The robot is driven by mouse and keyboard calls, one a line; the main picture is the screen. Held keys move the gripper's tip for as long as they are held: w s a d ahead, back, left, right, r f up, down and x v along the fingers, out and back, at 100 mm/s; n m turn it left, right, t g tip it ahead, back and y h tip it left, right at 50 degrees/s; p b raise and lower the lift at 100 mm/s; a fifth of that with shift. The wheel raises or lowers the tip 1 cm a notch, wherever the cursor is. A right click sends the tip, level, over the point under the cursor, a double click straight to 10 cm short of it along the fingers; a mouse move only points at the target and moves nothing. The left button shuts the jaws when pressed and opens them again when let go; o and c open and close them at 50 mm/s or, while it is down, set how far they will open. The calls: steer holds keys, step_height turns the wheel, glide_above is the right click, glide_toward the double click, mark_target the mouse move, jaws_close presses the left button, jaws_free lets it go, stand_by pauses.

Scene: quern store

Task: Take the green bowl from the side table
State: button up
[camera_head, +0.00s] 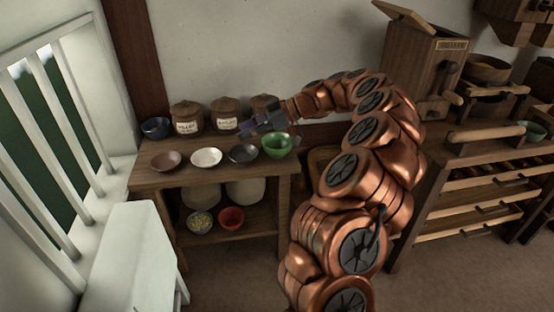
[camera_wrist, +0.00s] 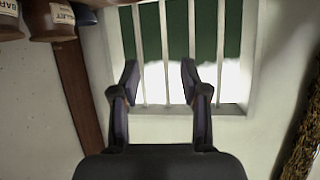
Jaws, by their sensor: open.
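The green bowl (camera_head: 276,145) stands upright at the right end of the side table (camera_head: 284,165). It looks empty, and part of its rim lies close to my gripper in the picture. My gripper (camera_head: 246,124) is above the right part of the table, pointing left, near the lidded jars. In the wrist view my gripper (camera_wrist: 160,80) has its two fingers spread apart with nothing between them. The wrist view looks toward the barred window (camera_wrist: 178,40), and the green bowl does not show there.
A dark bowl (camera_head: 243,153), white bowl (camera_head: 206,157), brown bowl (camera_head: 165,160) and blue bowl (camera_head: 156,127) share the tabletop. Lidded jars (camera_head: 187,117) stand behind. A red bowl (camera_head: 231,218) is on the lower shelf. A wooden workbench (camera_head: 480,150) stands at right.

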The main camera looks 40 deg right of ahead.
mark_target(269, 149)
steer(key=d+f+t+h+b, duration=0.1)
steer(key=d+f, duration=0.3)
steer(key=d, duration=0.1)
steer(key=d+f+t+b, duration=0.1)
steer(key=d+f, duration=0.3)
steer(key=d, duration=0.2)
steer(key=s+d+f+t+h+b, duration=0.1)
steer(key=d+f+b, duration=0.1)
steer(key=d+f, duration=0.2)
steer(key=shift+d+t+h, duration=0.3)
steer(key=shift+d+t, duration=0.1)
steer(key=shift+d, duration=0.25)
steer(key=shift+x, duration=1.2)
steer(key=shift+r+b+x, duration=0.15)
steer(key=shift+b+x, duration=0.1)
steer(key=shift+x, duration=1.05)
steer(key=shift+r+b+x, duration=0.15)
steer(key=shift+b+x, duration=0.05)
steer(key=shift+x, duration=1.05)
steer(key=shift+a, duration=0.1)
jaws_close()
